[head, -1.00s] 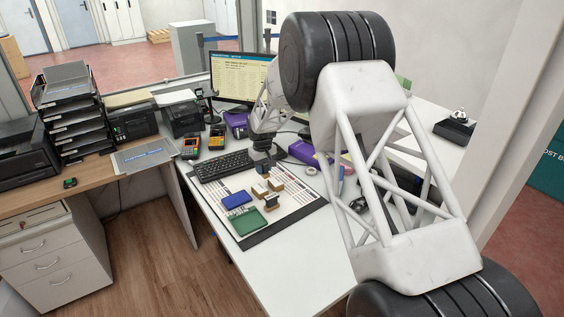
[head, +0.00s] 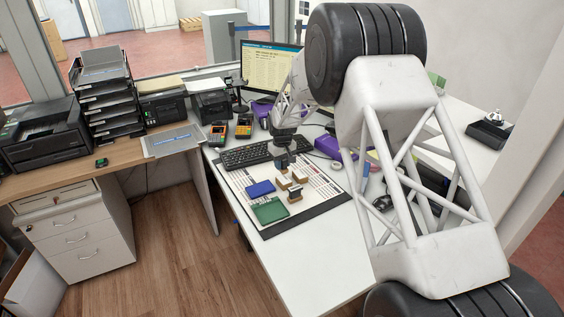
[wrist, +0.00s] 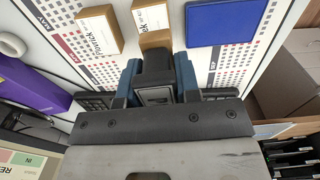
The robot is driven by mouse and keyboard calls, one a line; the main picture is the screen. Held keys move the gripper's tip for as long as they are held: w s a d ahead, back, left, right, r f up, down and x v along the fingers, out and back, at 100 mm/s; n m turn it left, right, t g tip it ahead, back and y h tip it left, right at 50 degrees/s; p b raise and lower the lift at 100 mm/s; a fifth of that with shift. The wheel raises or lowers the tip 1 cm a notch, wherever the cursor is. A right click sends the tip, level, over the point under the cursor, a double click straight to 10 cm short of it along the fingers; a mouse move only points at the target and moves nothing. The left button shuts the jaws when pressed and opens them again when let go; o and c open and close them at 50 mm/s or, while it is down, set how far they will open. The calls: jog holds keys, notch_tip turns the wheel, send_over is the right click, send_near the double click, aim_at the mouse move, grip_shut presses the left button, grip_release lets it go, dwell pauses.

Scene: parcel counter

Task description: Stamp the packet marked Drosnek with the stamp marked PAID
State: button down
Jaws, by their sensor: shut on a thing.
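My gripper (head: 283,166) hangs over the back part of the printed mat. In the wrist view its blue fingers (wrist: 158,82) are shut on a dark stamp (wrist: 155,65); I cannot read a marking on it. Two small tan packets with white labels lie just beyond it: a left one (wrist: 100,30) with a partly legible name, and one straight ahead (wrist: 152,14), partly covered, its name cut off. A brown piece (wrist: 155,39) shows between stamp and packet; I cannot tell whose it is. A third tan item with a dark part (head: 294,195) stands nearer the front.
A blue pad (head: 260,188) and a green pad (head: 270,210) lie on the mat (head: 318,205). The keyboard (head: 250,156) is right behind the gripper. The white table front (head: 300,255) is clear.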

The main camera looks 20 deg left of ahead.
aim_at(282, 173)
jog(key=shift+f, duration=2.25)
jog(key=shift+f, duration=0.35)
jog(key=shift+r, duration=0.1)
jog(key=shift+r, duration=2.95)
jog(key=shift+d, duration=0.1)
